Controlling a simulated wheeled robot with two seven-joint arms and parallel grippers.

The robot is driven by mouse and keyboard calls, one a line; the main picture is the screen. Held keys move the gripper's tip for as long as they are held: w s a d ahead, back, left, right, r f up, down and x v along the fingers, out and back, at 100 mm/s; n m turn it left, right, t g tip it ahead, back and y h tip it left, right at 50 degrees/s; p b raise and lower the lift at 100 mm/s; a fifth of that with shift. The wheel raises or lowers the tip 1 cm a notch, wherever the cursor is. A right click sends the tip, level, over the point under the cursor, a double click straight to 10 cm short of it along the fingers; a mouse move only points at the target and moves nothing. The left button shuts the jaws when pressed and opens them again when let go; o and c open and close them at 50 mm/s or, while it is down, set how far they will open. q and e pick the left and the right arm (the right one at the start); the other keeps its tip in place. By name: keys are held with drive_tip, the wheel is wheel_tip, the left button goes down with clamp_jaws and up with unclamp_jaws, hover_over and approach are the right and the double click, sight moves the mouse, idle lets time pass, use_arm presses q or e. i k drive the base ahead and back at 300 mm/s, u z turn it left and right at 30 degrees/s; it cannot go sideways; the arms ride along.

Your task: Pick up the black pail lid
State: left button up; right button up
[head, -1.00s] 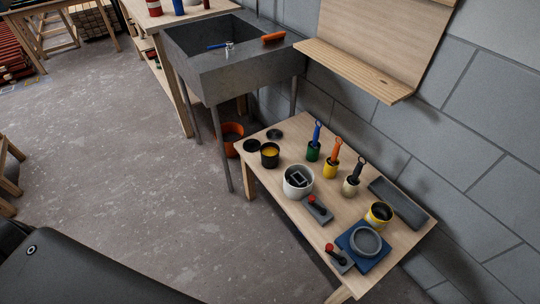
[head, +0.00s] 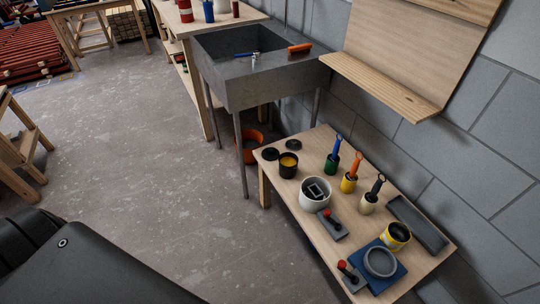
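Two flat black discs that look like lids lie on the low wooden table: one (head: 270,154) at its left corner, the other (head: 296,145) a little behind and to the right. I cannot tell which is the black pail lid. Neither of my grippers shows in the head view.
The low table (head: 318,237) also holds a white pot (head: 314,194), several handled tools in small pots, a grey tray (head: 417,224) and a blue board (head: 387,279). A stone sink (head: 235,92) stands behind. The concrete floor (head: 150,160) at left is clear.

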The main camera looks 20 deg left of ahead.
sight(271, 154)
drive_tip(key=u, duration=0.45)
drive_tip(key=k, duration=0.5)
drive_tip(key=u, duration=0.9)
drive_tip(key=i, duration=1.25)
drive_tip(key=z, duration=0.35)
